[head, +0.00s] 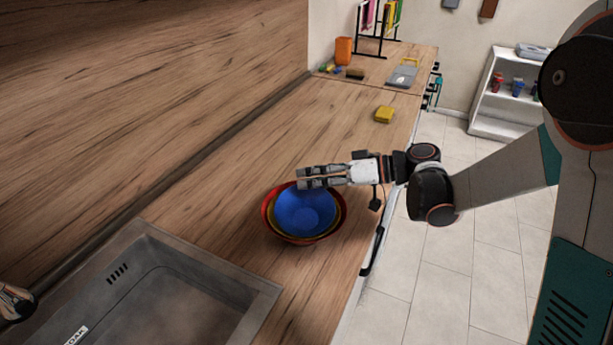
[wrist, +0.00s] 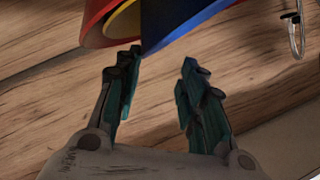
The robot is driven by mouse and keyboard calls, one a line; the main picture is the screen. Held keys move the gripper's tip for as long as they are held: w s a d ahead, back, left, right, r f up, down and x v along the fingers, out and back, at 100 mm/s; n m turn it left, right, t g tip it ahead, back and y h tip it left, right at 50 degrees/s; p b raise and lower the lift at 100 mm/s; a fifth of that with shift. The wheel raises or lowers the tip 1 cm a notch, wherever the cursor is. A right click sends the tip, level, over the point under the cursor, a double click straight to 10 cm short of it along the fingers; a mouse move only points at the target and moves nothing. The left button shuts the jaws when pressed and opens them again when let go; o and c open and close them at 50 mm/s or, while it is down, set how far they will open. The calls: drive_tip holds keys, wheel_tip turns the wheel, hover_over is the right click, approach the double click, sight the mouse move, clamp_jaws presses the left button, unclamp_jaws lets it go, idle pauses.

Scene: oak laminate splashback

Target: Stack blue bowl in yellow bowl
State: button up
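The blue bowl (head: 305,212) sits nested in the yellow bowl (head: 332,228), of which a thin rim shows around it. Both sit inside a red bowl (head: 268,216) on the wooden counter. My gripper (head: 299,178) is at the far rim of the stack, coming in from the right. In the wrist view my gripper (wrist: 161,60) has its fingers apart, with no object seen between them. The blue bowl (wrist: 185,20), yellow bowl (wrist: 122,22) and red bowl (wrist: 93,28) show just beyond the fingertips. Whether a finger touches a rim is unclear.
A metal sink (head: 180,295) lies at the near left, close to the bowls. A yellow sponge-like block (head: 384,114) lies farther along the counter. An orange cup (head: 343,50) and a dark rack (head: 376,40) stand at the back. The counter between bowls and block is clear.

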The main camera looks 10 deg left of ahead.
drive_tip(key=p+v, duration=0.2)
drive_tip(key=v, duration=0.8)
drive_tip(key=shift+d, duration=0.3)
drive_tip(key=shift+s+r, duration=0.1)
drive_tip(key=s+d+r+m+t+h, duration=0.1)
drive_tip(key=s+d+m+t+h, duration=0.2)
drive_tip(key=s, duration=0.7)
drive_tip(key=s+d+r+m+t+h, duration=0.1)
drive_tip(key=s+d+m+t+h, duration=0.2)
drive_tip(key=s+d+m+h, duration=0.4)
drive_tip(key=shift+s+d+r+h, duration=0.2)
drive_tip(key=shift+s+d+h, duration=1.8)
drive_tip(key=shift+d+h, duration=0.5)
drive_tip(key=shift+d, duration=0.1)
